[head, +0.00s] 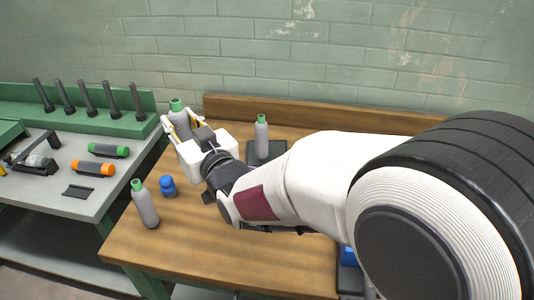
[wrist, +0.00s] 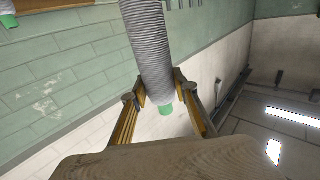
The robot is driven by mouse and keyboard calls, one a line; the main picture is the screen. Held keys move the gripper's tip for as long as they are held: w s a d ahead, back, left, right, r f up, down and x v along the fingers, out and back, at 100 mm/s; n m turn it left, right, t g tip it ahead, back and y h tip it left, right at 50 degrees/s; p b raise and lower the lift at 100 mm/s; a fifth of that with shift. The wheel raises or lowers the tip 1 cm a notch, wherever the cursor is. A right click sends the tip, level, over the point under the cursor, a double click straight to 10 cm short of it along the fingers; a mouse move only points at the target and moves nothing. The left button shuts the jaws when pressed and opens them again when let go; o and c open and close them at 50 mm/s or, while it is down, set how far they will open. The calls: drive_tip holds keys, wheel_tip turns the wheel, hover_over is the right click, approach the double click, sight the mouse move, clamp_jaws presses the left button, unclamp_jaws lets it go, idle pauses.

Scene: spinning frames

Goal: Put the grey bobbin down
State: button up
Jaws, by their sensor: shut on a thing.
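My gripper (head: 180,127) is shut on a grey bobbin with a green top (head: 177,105), above the far left part of the wooden table. In the wrist view the two fingers (wrist: 160,96) close around the grey ribbed body (wrist: 147,45) near its green end (wrist: 165,110). The gripper hides the bobbin's lower part in the head view. A second grey bobbin with a green top (head: 147,208) stands at the table's front left. A third one (head: 262,137) stands on a dark pad (head: 279,150) at the back.
A small blue object (head: 168,186) is on the table near the front left bobbin. A grey bench (head: 85,207) at left holds green and orange cylinders (head: 93,168) and a row of dark pegs (head: 87,97). My arm hides the table's right side.

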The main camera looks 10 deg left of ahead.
wheel_tip(320, 180, up, 2)
drive_tip(key=shift+r, duration=0.1)
drive_tip(key=shift+w+r, duration=0.2)
drive_tip(key=shift+w, duration=0.95)
drive_tip(key=w+d+r, duration=0.1)
drive_tip(key=w+d, duration=0.2)
drive_tip(key=w, duration=0.6)
drive_tip(key=w+d, duration=0.3)
drive_tip(key=w, duration=0.5)
drive_tip(key=w+d+f+m+t+h, duration=0.1)
drive_tip(key=w+d+f+h, duration=0.1)
drive_tip(key=w+d, duration=1.15)
wheel_tip(320, 180, down, 11)
drive_tip(key=a, duration=0.1)
drive_tip(key=shift+w+r+y, duration=0.15)
drive_tip(key=shift+r+y, duration=0.05)
drive_tip(key=shift+y, duration=0.1)
drive_tip(key=shift+f, duration=0.1)
wheel_tip(320, 180, down, 6)
